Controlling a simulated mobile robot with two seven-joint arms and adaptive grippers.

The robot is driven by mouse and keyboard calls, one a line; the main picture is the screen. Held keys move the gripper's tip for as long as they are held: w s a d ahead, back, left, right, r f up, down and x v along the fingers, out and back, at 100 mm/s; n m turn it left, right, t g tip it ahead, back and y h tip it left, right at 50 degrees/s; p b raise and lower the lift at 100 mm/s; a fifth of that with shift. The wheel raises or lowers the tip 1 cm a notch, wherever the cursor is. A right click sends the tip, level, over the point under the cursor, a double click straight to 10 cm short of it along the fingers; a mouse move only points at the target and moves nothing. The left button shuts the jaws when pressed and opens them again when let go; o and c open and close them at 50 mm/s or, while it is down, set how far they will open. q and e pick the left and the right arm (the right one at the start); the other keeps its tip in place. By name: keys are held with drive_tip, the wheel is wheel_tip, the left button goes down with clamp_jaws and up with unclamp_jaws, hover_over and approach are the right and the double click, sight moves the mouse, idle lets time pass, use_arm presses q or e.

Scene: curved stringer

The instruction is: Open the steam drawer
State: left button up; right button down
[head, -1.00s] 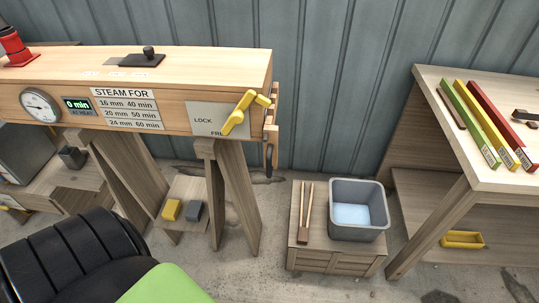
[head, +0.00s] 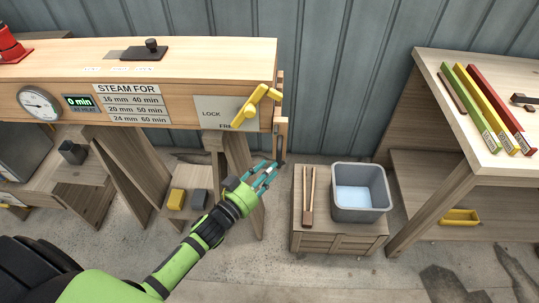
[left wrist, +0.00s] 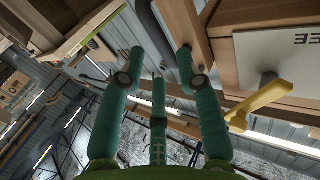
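The long wooden steam box (head: 190,75) stands at the left, with a wooden end piece and a dark-edged upright handle (head: 281,138) at its right end. A yellow lever (head: 257,104) sits on the front plate (head: 215,112) marked LOCK; it slants from lower left to upper right. The lever also shows in the left wrist view (left wrist: 262,100). My left gripper (head: 268,174), with teal fingers, is below the box's right end, just under the handle and apart from the lever. Its fingers are spread and empty in the left wrist view (left wrist: 160,65). My right gripper is out of view.
A low wooden crate (head: 335,242) holding wooden tongs (head: 308,195) and a grey water tub (head: 362,195) stands right of my left gripper. A workbench (head: 455,110) with coloured bars is farther right. Trestle legs (head: 241,180) support the box.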

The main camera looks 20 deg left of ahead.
sight(279, 160)
use_arm(q)
drive_tip(key=x, duration=0.6)
drive_tip(key=shift+w+d, duration=0.1)
drive_tip(key=shift+c, duration=0.4)
clamp_jaws()
